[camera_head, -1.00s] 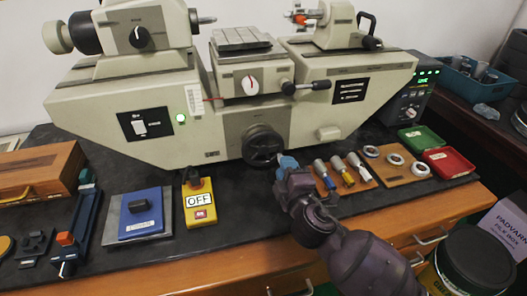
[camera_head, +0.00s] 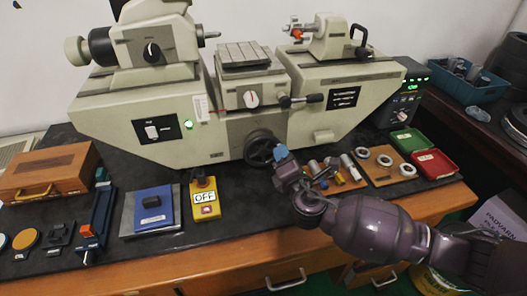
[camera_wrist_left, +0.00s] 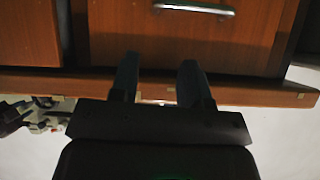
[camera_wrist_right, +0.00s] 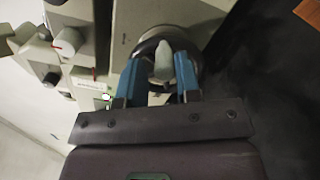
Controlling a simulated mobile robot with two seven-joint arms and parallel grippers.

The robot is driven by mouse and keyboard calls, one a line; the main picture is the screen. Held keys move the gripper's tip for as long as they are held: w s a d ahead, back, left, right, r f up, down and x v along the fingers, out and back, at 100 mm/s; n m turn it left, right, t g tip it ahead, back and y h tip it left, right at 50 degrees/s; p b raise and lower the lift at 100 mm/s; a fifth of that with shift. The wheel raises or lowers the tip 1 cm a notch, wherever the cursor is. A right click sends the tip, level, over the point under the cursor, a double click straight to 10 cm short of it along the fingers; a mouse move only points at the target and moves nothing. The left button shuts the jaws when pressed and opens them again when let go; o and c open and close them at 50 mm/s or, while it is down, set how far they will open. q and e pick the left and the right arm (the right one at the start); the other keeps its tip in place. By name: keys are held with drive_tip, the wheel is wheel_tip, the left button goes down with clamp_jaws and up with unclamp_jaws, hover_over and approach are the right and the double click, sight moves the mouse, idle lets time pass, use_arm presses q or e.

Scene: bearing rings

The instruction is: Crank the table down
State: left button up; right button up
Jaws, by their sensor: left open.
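The measuring machine's small grooved table (camera_head: 244,54) sits at the machine's middle, above a white dial (camera_head: 251,98). The dark handwheel (camera_head: 260,149) is low on the machine's front. My right gripper (camera_head: 281,157) is at the wheel's right side and partly covers it. In the right wrist view its blue fingers (camera_wrist_right: 159,72) are open on either side of the wheel's pale crank handle (camera_wrist_right: 163,60), with a gap visible on the left. Contact on the right side is unclear. My left gripper (camera_wrist_left: 158,72) is open and empty, in front of the bench drawers.
A yellow OFF switch box (camera_head: 205,198) and a blue block (camera_head: 153,208) lie left of the wheel. Several cylindrical gauges (camera_head: 349,168) and bearing rings (camera_head: 384,160) lie right of it. Green (camera_head: 407,140) and red (camera_head: 434,163) trays stand farther right.

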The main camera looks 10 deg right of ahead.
drive_tip(key=shift+a+r+n+p, duration=0.35)
drive_tip(key=shift+r+n+p, duration=0.3)
drive_tip(key=shift+p, duration=0.3)
drive_tip(key=shift+a+r+n+p, duration=0.2)
drive_tip(key=shift+a+n+p, duration=0.1)
drive_tip(key=shift+n+p, duration=0.7)
drive_tip(key=n+p, duration=0.1)
drive_tip(key=a+n+p, duration=0.1)
drive_tip(key=p, duration=0.1)
drive_tip(key=shift+a+r, duration=0.2)
drive_tip(key=shift+r, duration=0.2)
drive_tip(key=n+p, duration=0.1)
drive_tip(key=a+n+p, duration=0.1)
drive_tip(key=shift+s+a+r+n+p, duration=0.15)
drive_tip(key=shift+n+p, duration=0.1)
drive_tip(key=shift+p, duration=0.15)
drive_tip(key=shift+a+n, duration=0.45)
drive_tip(key=shift+n, duration=0.25)
use_arm(q)
wheel_tip(320, 180, up, 9)
drive_tip(key=shift+s, duration=0.15)
use_arm(e)
drive_tip(key=s, duration=0.8)
drive_tip(key=shift+s+d, duration=0.2)
drive_tip(key=shift+d, duration=0.1)
use_arm(q)
drive_tip(key=shift+a, duration=0.1)
